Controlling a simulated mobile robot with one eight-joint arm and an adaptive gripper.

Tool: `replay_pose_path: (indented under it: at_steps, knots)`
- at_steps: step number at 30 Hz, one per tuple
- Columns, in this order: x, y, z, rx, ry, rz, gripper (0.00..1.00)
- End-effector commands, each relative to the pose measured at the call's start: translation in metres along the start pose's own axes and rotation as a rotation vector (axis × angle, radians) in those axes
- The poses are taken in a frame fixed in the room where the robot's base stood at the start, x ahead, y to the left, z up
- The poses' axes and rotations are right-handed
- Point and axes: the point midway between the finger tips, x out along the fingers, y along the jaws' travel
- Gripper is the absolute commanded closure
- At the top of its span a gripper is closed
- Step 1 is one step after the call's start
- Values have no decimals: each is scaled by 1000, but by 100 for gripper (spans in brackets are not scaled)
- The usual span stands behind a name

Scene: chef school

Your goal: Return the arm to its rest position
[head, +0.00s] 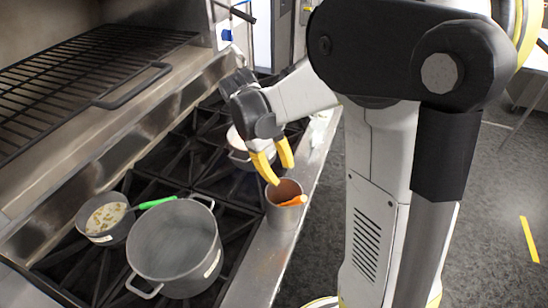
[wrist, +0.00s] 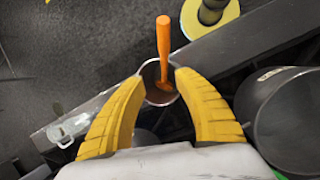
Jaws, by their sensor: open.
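My gripper (head: 277,170) has yellow fingers and hangs just above a grey cylindrical container (head: 283,218) on the stove's front ledge. In the wrist view the fingers (wrist: 160,98) are spread apart with nothing between them in their grip. An orange-handled utensil (wrist: 163,48) stands in the container, leaning on its rim. Its orange end (head: 293,201) also shows in the head view. My arm reaches out over the stove from the upper right.
A large grey pot (head: 175,250) and a small pan (head: 103,218) with a green handle and pale food pieces stand on the black stove grates (head: 60,255). Another pot (head: 238,150) sits behind my gripper. A grill rack (head: 80,75) is at upper left. Floor (head: 495,230) at right is open.

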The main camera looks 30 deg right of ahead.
Motion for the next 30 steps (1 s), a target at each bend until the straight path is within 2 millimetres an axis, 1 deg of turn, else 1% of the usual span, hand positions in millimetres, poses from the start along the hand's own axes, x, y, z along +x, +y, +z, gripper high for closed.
replay_pose_path:
  at_steps: [1, 3, 7, 11, 16, 20, 23, 26, 30]
  knots:
    - [-12, 0, 0, -1, 0, 0, 62]
    - [-27, 0, 0, 0, 0, 0, 62]
    - [-49, 0, 0, -1, -1, 0, 62]
    - [-61, 0, 0, 0, -1, 0, 62]
    - [-65, 0, 0, 1, -1, 0, 62]
    - [-60, -4, 1, 9, 24, 2, 62]
    - [-46, -16, 4, 34, 95, 7, 62]
    - [-26, -36, 8, 78, 214, 9, 62]
    - [8, -68, 13, 160, 412, -3, 62]
